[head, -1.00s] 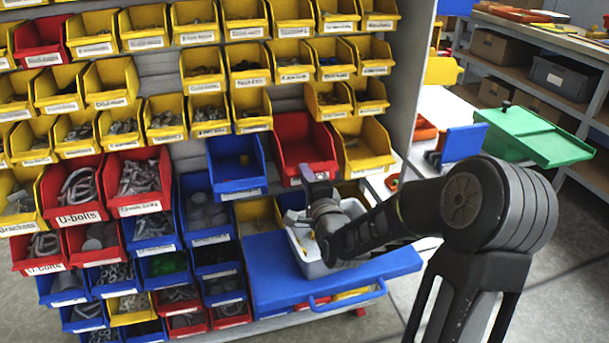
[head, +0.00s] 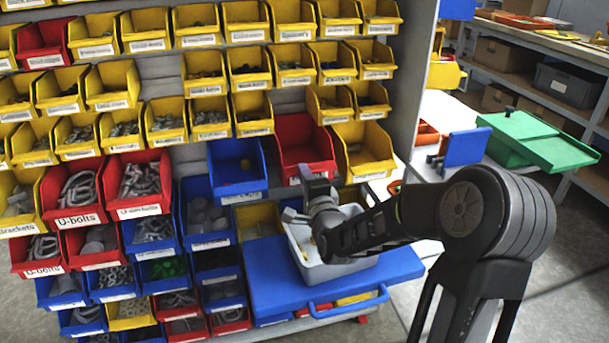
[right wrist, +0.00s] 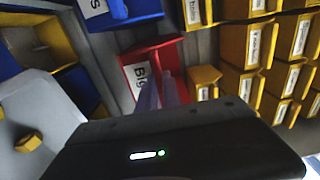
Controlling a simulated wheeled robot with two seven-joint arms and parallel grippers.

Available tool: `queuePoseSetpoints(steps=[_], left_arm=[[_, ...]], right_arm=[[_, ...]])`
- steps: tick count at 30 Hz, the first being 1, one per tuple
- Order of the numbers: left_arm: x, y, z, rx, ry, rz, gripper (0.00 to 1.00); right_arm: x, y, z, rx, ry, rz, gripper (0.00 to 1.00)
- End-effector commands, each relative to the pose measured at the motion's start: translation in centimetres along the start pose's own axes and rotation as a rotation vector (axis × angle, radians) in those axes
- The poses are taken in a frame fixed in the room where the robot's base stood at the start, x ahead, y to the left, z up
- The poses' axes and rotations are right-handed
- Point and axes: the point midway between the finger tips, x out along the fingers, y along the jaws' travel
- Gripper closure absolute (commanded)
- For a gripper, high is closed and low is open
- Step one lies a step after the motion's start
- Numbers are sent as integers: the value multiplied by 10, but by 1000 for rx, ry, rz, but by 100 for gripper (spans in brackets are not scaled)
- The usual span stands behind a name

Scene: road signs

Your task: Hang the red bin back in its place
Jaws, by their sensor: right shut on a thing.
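The large red bin (head: 305,135) is at the rack, right of a blue bin (head: 237,160) and left of a yellow bin (head: 365,155). It appears empty in the head view. Whether its back is hooked on the panel cannot be seen. My right gripper (head: 309,178) is at its front lower edge. In the right wrist view, the gripper fingers (right wrist: 160,92) are shut on the front of the red bin (right wrist: 150,62), by its partly covered label. My left gripper is not in view.
A grey tub (head: 345,268) stands on a blue cart top (head: 275,280) under my right wrist; a yellow piece (right wrist: 28,142) lies in the tub.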

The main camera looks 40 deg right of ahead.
Motion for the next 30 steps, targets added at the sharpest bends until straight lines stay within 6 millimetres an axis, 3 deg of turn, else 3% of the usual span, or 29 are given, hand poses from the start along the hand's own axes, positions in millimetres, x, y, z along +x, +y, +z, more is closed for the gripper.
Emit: queuePoseSetpoints(steps=[30], left_arm=[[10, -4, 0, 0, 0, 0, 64]], right_arm=[[0, 4, 1, 0, 0, -3, 100]])
